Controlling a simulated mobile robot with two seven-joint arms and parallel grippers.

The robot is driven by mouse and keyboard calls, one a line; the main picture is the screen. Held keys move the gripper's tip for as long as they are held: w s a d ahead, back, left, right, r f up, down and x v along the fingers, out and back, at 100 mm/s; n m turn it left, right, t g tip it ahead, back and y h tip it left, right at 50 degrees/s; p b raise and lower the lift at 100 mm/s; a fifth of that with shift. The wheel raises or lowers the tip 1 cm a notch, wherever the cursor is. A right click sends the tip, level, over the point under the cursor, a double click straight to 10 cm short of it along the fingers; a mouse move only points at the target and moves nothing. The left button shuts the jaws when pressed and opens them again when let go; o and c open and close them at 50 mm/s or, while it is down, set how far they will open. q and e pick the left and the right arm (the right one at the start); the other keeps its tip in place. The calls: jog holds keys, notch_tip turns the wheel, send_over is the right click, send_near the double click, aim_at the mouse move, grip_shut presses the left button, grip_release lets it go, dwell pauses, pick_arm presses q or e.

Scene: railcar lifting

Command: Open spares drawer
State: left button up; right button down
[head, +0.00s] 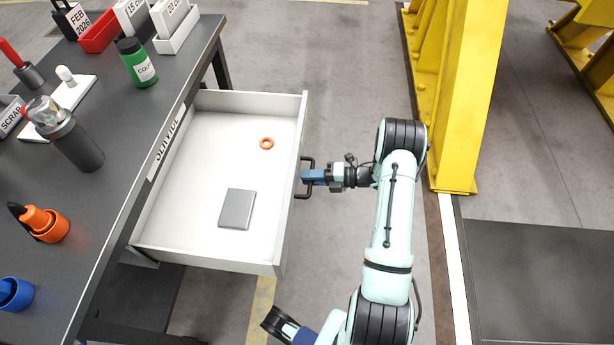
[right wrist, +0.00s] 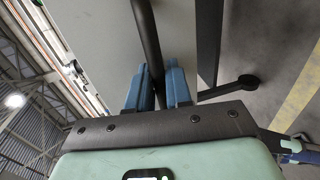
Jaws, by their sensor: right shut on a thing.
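A white drawer (head: 215,262) is pulled well out of the dark workbench, and its inside shows from above. It holds an orange ring (head: 267,143) and a flat grey block (head: 236,209). A black bar handle (head: 311,162) is on the drawer's right-hand front. My right gripper (head: 310,177) is shut on this handle from the right. In the right wrist view the blue fingers (right wrist: 161,88) sit on either side of the handle bar (right wrist: 147,40). No left gripper can be made out.
The workbench (head: 110,170) carries a green bottle (head: 137,63), a dark cylinder (head: 75,143), an orange holder (head: 44,226) and a blue cup (head: 14,294). Partly hidden lettering marks its edge beside the drawer. A yellow steel column (head: 459,90) stands right of my right arm. Grey floor lies between.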

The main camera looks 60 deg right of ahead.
jog(key=c, duration=1.2)
grip_release()
pick_arm(q)
jog(key=shift+s+d+r+p, duration=0.3)
jog(key=shift+s+r+p, duration=0.2)
jog(key=shift+s+r, duration=0.2)
pick_arm(e)
jog(key=v, duration=1.3)
jog(key=shift+s+d, duration=0.15)
jog(key=shift+s, duration=0.05)
pick_arm(q)
jog(key=shift+s+g, duration=0.15)
jog(key=shift+g, duration=0.15)
